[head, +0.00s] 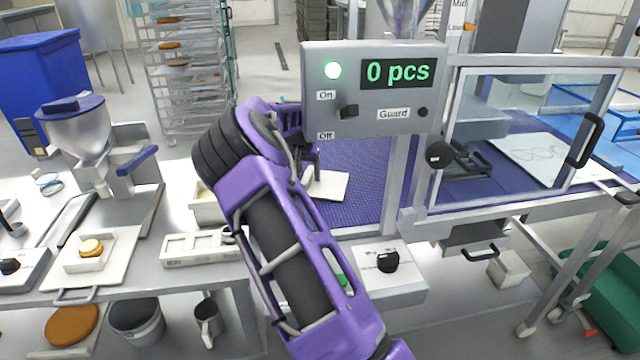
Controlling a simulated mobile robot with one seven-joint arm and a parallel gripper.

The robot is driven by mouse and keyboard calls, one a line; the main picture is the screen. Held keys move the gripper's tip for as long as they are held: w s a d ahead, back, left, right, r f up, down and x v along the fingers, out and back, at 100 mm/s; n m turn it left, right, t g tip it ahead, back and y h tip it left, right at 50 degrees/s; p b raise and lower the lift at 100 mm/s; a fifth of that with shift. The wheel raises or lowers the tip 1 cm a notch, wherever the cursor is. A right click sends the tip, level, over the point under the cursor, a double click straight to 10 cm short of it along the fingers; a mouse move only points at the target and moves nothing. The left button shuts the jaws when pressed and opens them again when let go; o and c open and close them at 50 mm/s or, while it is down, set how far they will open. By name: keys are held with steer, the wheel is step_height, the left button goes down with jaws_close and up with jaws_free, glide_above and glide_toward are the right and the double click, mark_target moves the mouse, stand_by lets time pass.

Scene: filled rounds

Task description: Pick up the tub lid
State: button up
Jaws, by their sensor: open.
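A flat white squarish piece (330,187), which looks like the tub lid, lies on the purple mesh belt (362,165) under the control box. My gripper (309,170) is at its upper left edge, with dark fingers pointing down. The fingers look apart, and I cannot tell whether they touch the piece. My purple arm hides the area to its left and part of the gripper. A cream tub (205,208) stands on the bench left of my arm, partly hidden by it.
The grey control box (375,92), reading "0 pcs", hangs just above and right of my gripper. A clear guard door (530,125) stands to the right. On the left bench are a hopper machine (80,135), a white rack (200,247) and a board with a filled round (92,247).

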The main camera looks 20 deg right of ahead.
steer(key=shift+f, duration=0.15)
jaws_close()
stand_by(0.4)
